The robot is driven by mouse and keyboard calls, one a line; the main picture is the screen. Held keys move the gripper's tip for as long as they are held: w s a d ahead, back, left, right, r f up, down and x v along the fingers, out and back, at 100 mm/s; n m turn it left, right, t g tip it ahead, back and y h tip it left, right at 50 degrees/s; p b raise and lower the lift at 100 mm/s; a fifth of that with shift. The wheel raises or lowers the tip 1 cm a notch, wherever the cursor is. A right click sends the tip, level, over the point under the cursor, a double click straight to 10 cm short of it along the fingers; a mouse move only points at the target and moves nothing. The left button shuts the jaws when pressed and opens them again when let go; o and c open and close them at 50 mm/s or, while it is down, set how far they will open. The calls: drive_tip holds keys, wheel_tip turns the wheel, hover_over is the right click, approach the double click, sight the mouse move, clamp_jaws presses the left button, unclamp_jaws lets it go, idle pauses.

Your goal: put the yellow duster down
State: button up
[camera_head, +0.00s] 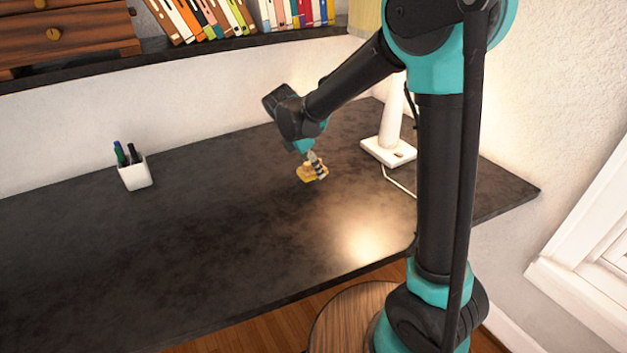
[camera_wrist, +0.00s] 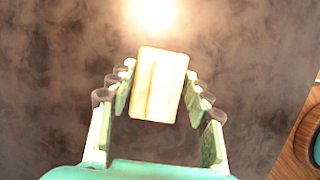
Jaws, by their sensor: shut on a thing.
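In the wrist view the duster (camera_wrist: 159,84) shows as a pale yellow rectangle between the two fingers. My gripper (camera_head: 313,167) is shut on it, over the dark desk (camera_head: 230,240), left of the lamp base. The gripper also shows in the wrist view (camera_wrist: 158,90), with a finger on each side of the duster. I cannot tell whether the duster touches the desk top.
A white lamp (camera_head: 388,152) with a cord stands right of the gripper. A white pen cup (camera_head: 135,175) stands at the left back. A shelf with books (camera_head: 205,18) hangs above. A round wooden stool (camera_head: 345,318) is in front. The desk's middle and left are clear.

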sight(305, 164)
drive_tip(key=shift+f, duration=2.7)
drive_tip(key=o, duration=1.3)
drive_tip(key=shift+f, duration=0.1)
drive_tip(key=v, duration=1.2)
